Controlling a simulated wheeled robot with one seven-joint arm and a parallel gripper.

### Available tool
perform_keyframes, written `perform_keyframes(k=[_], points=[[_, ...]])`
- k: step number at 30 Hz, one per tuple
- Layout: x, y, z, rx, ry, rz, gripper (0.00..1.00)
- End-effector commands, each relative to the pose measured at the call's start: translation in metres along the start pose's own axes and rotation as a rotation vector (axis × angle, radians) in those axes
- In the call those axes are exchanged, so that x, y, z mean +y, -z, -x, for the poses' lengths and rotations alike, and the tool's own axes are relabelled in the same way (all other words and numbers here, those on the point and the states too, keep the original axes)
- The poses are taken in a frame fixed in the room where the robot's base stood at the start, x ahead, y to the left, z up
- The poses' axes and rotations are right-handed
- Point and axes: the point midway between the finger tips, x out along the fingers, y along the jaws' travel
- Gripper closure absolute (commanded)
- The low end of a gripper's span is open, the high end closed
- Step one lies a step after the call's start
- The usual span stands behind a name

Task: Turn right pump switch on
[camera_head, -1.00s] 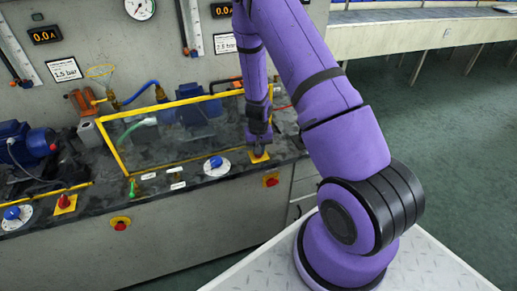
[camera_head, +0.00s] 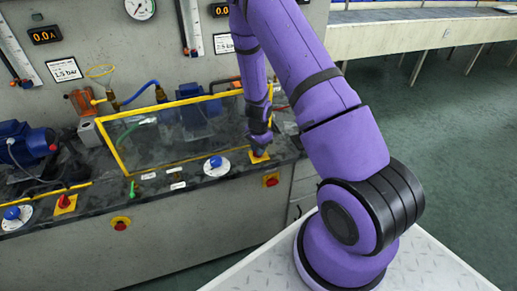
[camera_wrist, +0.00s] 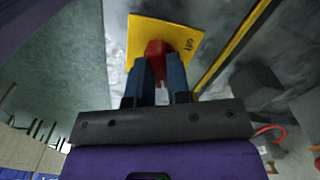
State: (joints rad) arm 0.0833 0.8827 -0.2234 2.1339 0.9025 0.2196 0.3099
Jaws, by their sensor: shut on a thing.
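The right pump switch is a red handle (camera_wrist: 156,48) on a yellow plate (camera_wrist: 138,30), seen in the wrist view. Lettering that looks like "off" is on the plate near its right edge. My gripper (camera_wrist: 158,68) is shut on the red handle, with a blue-grey finger on each side of it. In the head view, my gripper (camera_head: 260,144) is at the yellow plate (camera_head: 257,158) on the counter's front right and hides most of the handle. The left switch (camera_head: 64,202), also red on a yellow plate, stands free at the far left.
A blue knob on a white dial (camera_head: 216,166) sits just left of my gripper. A yellow-framed clear guard (camera_head: 160,145) stands behind. Red stop buttons on yellow plates (camera_head: 121,224) are on the counter front. The floor (camera_head: 430,150) at right is clear.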

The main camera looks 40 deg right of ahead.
Motion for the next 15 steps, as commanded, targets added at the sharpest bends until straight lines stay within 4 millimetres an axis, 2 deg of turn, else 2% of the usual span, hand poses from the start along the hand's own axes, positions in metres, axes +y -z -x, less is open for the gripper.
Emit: perform_keyframes(k=[6, 15], points=[[-0.0006, 0.0000, 0.0004, 0.000, 0.001, -0.183, 1.00], [-0.0009, -0.0003, 0.0005, 0.000, 0.002, -0.359, 1.00]])
